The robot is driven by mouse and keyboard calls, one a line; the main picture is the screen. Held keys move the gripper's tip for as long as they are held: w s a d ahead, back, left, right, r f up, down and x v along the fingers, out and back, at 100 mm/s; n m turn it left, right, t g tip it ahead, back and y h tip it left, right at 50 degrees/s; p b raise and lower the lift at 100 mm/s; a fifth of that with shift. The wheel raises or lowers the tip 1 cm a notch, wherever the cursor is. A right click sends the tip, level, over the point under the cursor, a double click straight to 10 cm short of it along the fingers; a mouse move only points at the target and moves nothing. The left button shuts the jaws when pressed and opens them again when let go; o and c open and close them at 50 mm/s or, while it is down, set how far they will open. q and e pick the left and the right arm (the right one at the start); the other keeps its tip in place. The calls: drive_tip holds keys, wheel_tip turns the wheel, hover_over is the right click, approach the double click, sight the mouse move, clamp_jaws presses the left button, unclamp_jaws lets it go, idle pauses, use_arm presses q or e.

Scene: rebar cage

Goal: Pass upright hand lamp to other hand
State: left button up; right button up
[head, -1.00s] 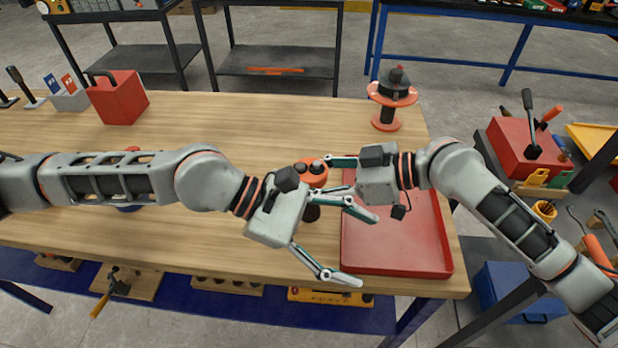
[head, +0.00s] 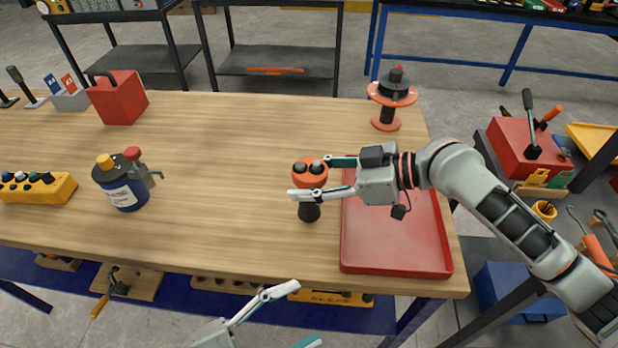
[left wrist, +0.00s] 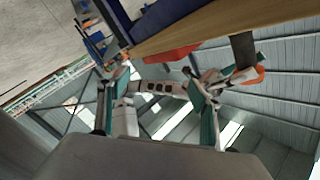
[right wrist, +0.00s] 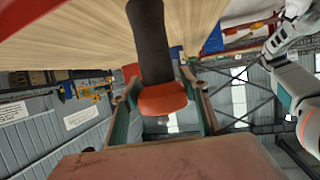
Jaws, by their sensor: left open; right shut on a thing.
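The hand lamp (head: 309,212) has an orange head on top and a dark handle pointing down. It looks upright, over the table just left of the red tray. My right gripper (head: 310,178) is shut around it near the head; the right wrist view shows the orange head (right wrist: 162,98) between the fingers. I cannot tell whether the handle's lower end touches the table. My left gripper (head: 306,314) is open and empty, in front of the table's near edge and apart from the lamp. The lamp also shows beyond its fingers in the left wrist view (left wrist: 243,48).
The red tray (head: 395,262) lies at the table's right end, with an orange-black spool (head: 387,117) behind it. A blue canister (head: 122,190), a yellow button box (head: 40,190) and a red box (head: 120,100) stand left. The table's middle is clear.

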use_arm(q)
drive_tip(key=w+a+f+n+y, duration=0.4)
drive_tip(key=a+f+n+y, duration=0.2)
drive_tip(key=f, duration=0.4)
drive_tip(key=w+a+f+n+t+y, duration=0.1)
drive_tip(key=w+a+f+n+y, duration=0.3)
drive_tip(key=a+f+n, duration=0.5)
drive_tip(key=shift+w+a+f+y, duration=0.2)
drive_tip(key=shift+a+f+y, duration=0.5)
drive_tip(key=shift+f+y, duration=0.35)
drive_tip(key=shift+f, duration=0.1)
